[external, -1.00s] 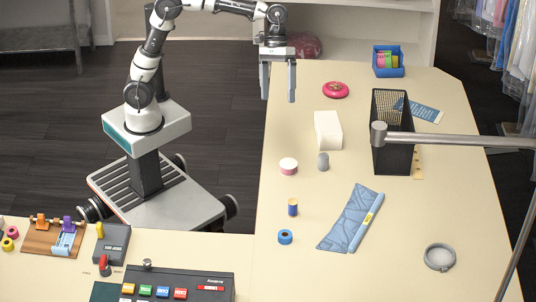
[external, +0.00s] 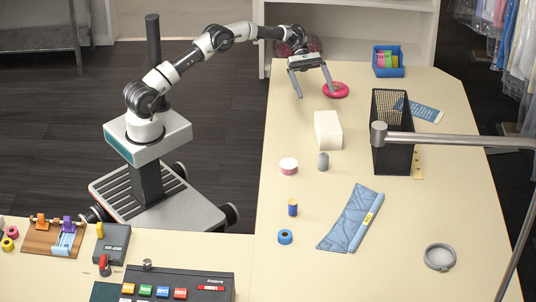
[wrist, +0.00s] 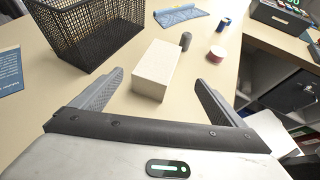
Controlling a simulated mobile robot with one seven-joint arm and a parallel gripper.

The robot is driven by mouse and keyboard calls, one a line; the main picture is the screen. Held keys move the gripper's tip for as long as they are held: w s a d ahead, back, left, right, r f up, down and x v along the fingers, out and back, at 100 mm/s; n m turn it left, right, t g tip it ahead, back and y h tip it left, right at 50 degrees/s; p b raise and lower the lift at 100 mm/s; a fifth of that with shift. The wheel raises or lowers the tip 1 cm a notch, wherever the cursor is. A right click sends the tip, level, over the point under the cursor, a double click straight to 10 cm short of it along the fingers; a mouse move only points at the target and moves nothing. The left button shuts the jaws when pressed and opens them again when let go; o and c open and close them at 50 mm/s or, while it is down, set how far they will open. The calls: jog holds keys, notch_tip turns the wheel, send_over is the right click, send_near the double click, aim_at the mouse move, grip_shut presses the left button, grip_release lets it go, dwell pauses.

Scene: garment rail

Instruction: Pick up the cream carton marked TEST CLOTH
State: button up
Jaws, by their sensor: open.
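A plain cream carton (external: 328,131) stands on the table left of the black mesh basket; no marking on it can be read from here. In the wrist view the carton (wrist: 156,70) lies ahead, between and just beyond the two fingertips. My gripper (external: 313,82) is open and empty, with its fingers spread, above the table behind the carton and close to the red round object. The gripper (wrist: 160,82) touches nothing that I can see.
The black mesh basket (external: 390,150) stands close right of the carton. A grey cylinder (external: 323,161) and a pink-and-white roll (external: 288,166) are in front of it. The red round object (external: 335,90) and a blue bin (external: 388,62) are behind. A metal rail (external: 460,140) crosses at right.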

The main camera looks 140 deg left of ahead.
aim_at(328, 121)
jog(key=x, duration=1.2)
jog(key=shift+w, duration=0.4)
jog(key=c, duration=1.3)
